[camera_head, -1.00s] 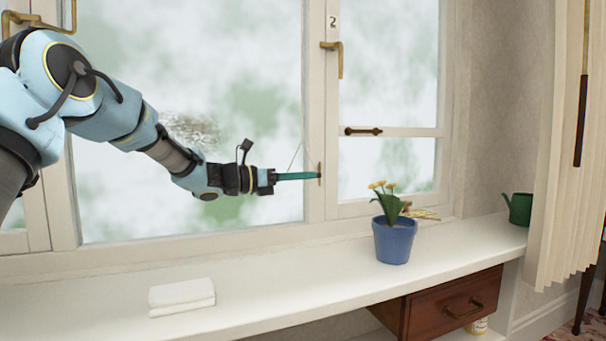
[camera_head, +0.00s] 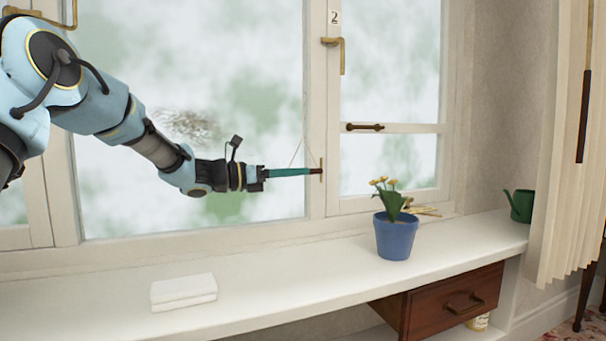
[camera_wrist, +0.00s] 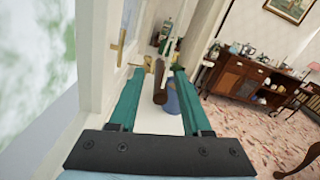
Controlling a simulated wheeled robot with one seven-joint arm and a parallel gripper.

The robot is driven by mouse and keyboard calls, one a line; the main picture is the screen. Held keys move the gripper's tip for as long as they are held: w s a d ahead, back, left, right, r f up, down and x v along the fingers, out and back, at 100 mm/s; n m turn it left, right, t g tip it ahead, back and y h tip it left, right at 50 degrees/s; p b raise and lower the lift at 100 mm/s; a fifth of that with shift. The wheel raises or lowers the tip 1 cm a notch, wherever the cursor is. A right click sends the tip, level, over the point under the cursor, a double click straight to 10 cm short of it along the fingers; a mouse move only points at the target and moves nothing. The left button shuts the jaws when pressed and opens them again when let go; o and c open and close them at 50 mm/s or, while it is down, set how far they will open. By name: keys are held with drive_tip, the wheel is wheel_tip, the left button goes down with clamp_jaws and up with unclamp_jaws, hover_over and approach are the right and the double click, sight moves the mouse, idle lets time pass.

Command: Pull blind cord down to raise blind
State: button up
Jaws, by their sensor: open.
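My gripper (camera_head: 309,172) reaches right across the window, with its teal fingers beside the centre window post. In the wrist view my gripper (camera_wrist: 158,69) is open, its two fingers apart. A dark brown, rounded piece (camera_wrist: 160,96) shows between the fingers, with no clear contact; I cannot tell if it is the cord's pull. Thin pale cord lines (camera_head: 297,150) show just above the fingers in the head view. A small brass fitting (camera_head: 321,171) is on the post by the fingertips. No blind is clearly seen over the panes.
A blue flowerpot (camera_head: 396,240) stands on the white sill (camera_head: 300,270), below and right of my gripper. Folded white cloths (camera_head: 183,292) lie at the left. A green watering can (camera_head: 520,205) and cream curtain (camera_head: 556,150) are at the right. A brass window handle (camera_head: 341,55) sits above.

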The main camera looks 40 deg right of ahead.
drive_tip(key=v, duration=0.8)
